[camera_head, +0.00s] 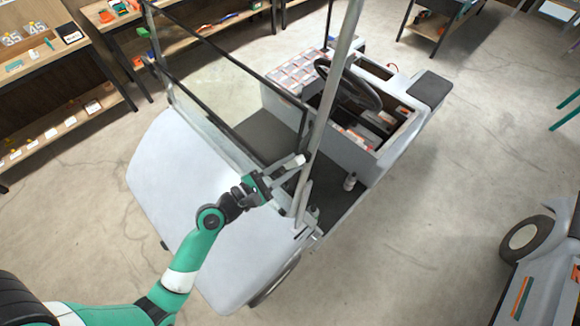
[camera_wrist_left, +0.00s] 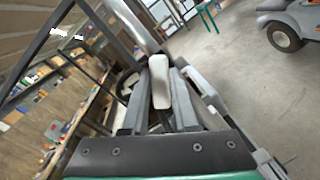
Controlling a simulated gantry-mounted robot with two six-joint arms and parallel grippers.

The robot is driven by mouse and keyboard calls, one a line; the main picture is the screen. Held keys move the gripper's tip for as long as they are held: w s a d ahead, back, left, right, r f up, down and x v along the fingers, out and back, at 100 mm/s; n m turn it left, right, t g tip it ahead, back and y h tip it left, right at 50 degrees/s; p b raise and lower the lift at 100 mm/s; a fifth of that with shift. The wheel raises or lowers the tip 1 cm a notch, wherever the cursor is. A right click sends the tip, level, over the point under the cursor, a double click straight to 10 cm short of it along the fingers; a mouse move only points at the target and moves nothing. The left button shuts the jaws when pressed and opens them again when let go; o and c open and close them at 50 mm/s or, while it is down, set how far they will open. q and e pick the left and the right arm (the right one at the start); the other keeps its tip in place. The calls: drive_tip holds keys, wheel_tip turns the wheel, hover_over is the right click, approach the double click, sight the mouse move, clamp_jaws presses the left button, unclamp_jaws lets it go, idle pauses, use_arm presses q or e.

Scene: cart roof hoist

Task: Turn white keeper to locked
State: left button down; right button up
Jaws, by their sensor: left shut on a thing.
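The white keeper (camera_head: 294,162) is a short pale bar with a rounded end, close to the cart's windshield post. My left gripper (camera_head: 281,174) is shut on it, low at the post above the cart's front body. In the left wrist view the keeper (camera_wrist_left: 159,78) stands between the two grey fingers (camera_wrist_left: 158,108), with its rounded end sticking out past them. The part of the keeper deep between the fingers is hidden. My right gripper is in neither view.
The pale cart (camera_head: 190,190) has a windshield frame and grey posts (camera_head: 331,105) near my left gripper. A steering wheel (camera_head: 348,84) and an open bin lie behind. Shelves (camera_head: 65,118) line the left. Open floor (camera_head: 430,170) lies to the right.

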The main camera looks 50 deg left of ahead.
use_arm(q)
drive_tip(key=m, duration=0.3)
drive_tip(key=shift+a+r, duration=0.15)
drive_tip(key=shift+r, duration=0.05)
drive_tip(key=m, duration=0.3)
drive_tip(key=shift+a+r+g+h+p, duration=0.1)
drive_tip(key=shift+r+g+h+p, duration=0.05)
drive_tip(key=shift+g+h+p, duration=0.2)
drive_tip(key=m, duration=0.2)
drive_tip(key=m+g+p, duration=0.1)
drive_tip(key=m, duration=0.2)
drive_tip(key=shift+w+a+r+m+h, duration=0.1)
drive_tip(key=shift+r+m+h, duration=0.15)
drive_tip(key=shift+m, duration=0.15)
drive_tip(key=shift+g, duration=0.25)
drive_tip(key=c, duration=0.7)
unclamp_jaws()
drive_tip(key=shift+r, duration=0.1)
